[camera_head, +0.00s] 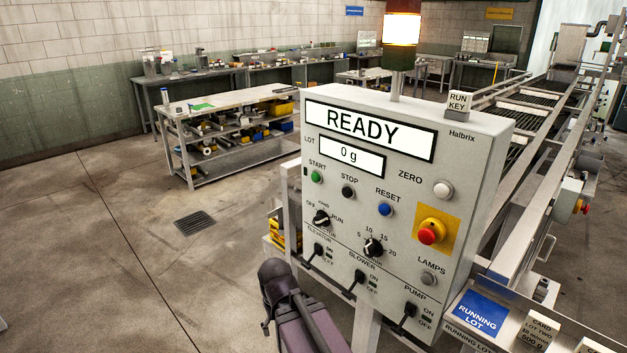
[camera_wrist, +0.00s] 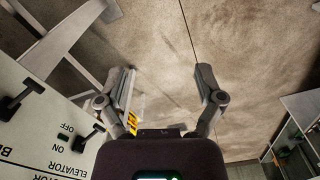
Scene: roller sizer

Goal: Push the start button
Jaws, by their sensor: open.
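The start button (camera_head: 316,177) is a small green button under the START label on the upright grey control panel (camera_head: 470,150), at the left below the displays. Its displays read READY and 0 g. My gripper (camera_wrist: 166,78) is open and empty in the wrist view, its two fingers apart above the concrete floor. In the head view my arm is at the bottom, in front of the panel's lower left and below the start button. The wrist view shows an upside-down panel corner with the ELEVATOR switch (camera_wrist: 64,137); the start button is out of that view.
Close to the start button are the black stop button (camera_head: 348,192), blue reset button (camera_head: 385,209) and mode knob (camera_head: 321,217). A red emergency stop (camera_head: 427,236) sits at right. Lever switches (camera_head: 314,252) line the panel's bottom. Open floor (camera_head: 120,230) lies left of the panel.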

